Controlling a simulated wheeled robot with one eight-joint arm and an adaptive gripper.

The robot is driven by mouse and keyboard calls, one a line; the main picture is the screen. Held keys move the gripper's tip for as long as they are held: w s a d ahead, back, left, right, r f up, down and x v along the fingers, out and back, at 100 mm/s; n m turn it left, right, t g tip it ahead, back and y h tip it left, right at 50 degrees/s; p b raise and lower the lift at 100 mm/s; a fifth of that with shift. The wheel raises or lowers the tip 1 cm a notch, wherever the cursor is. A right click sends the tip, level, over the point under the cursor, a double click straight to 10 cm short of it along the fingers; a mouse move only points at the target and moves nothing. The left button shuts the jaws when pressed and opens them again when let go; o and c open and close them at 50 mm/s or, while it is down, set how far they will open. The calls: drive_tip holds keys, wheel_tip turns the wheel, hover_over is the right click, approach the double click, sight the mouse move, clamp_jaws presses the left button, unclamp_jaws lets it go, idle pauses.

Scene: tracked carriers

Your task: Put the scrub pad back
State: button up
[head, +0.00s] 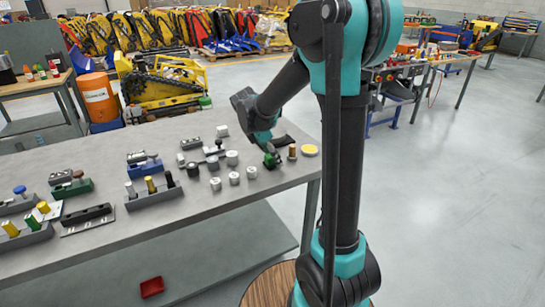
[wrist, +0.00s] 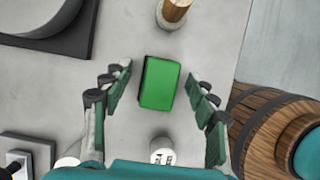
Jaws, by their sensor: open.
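The scrub pad, a green block with a dark side (wrist: 161,83), lies on the grey table in the wrist view. My gripper (wrist: 160,90) is open, with one finger to the left and one to the right of the pad. Gaps show between the fingers and the pad, and nothing is held. In the head view my gripper (head: 268,146) is low over the table's right end, by the green pad (head: 272,159), which it partly hides. I cannot tell which place belongs to the pad.
A brass-topped cylinder (wrist: 174,10) stands just beyond the pad, and a white cylinder (wrist: 162,150) just on the near side. A yellow disc (head: 309,150) lies at the table's right edge. Several pale and dark cylinders and holders crowd leftward. A wooden barrel (wrist: 254,112) is at right.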

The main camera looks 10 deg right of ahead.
drive_tip(key=v, duration=1.2)
drive_tip(key=s+d+f+m+y, duration=0.1)
drive_tip(key=s+d+f+m, duration=0.1)
drive_tip(key=s+f+m, duration=0.1)
drive_tip(key=s+d+f+m, duration=0.2)
drive_tip(key=s+f+m, duration=0.1)
drive_tip(key=s+d+f+m+t+y, duration=0.1)
drive_tip(key=s+d+f+m, duration=0.1)
drive_tip(key=s+f+m, duration=0.1)
drive_tip(key=shift+s+d+m+y, duration=0.2)
drive_tip(key=shift+s+m+y, duration=0.1)
drive_tip(key=shift+m, duration=0.3)
drive_tip(key=s+d+f+m+t+y, duration=0.1)
drive_tip(key=s+d+f+m, duration=0.1)
drive_tip(key=s+f+m, duration=0.7)
drive_tip(key=shift+s+m+t+y, duration=0.4)
drive_tip(key=shift+s+m, duration=0.65)
drive_tip(key=shift+m, duration=0.15)
